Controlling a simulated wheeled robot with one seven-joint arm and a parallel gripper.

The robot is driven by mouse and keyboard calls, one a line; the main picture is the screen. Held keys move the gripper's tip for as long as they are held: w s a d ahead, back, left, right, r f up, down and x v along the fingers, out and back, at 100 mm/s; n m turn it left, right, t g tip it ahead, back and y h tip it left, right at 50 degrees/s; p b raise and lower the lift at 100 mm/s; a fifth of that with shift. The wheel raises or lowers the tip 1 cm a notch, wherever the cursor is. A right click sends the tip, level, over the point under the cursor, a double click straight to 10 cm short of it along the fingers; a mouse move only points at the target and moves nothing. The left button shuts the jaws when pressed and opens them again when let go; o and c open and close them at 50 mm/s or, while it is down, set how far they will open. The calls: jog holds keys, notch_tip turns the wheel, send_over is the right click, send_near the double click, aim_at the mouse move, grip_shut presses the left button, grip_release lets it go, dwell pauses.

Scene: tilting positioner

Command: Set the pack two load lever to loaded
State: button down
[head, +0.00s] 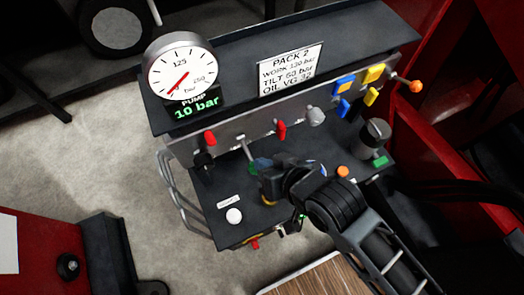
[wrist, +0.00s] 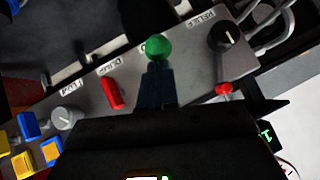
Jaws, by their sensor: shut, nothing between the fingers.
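A lever with a green ball (wrist: 157,45) stands on the front panel of the pack two console, between a red lever and a black knob. In the head view its grey rod (head: 246,150) slants down towards my gripper, and its ball is mostly hidden there. My gripper (head: 259,170) is shut and empty at the ball. In the wrist view my gripper's dark fingers (wrist: 157,75) are just below the ball; whether they touch it I cannot tell. The label by this lever is mostly covered, so I cannot read its name or positions.
The sign (head: 290,69) reads PACK 2. The pump gauge (head: 181,68) display shows 10 bar. Near my gripper are a red lever (head: 281,130), a grey knob (head: 316,116) and a black knob (wrist: 230,37). An orange-ball lever (head: 415,86) stands at the right end.

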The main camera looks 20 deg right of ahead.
jog(key=shift+s+f+t+b, duration=0.15)
jog(key=shift+f+t+b, duration=0.55)
jog(key=shift+f+b, duration=0.4)
jog(key=shift+s+f+t+b, duration=0.1)
jog(key=shift+f+t+b, duration=0.6)
jog(key=shift+f+b, duration=0.3)
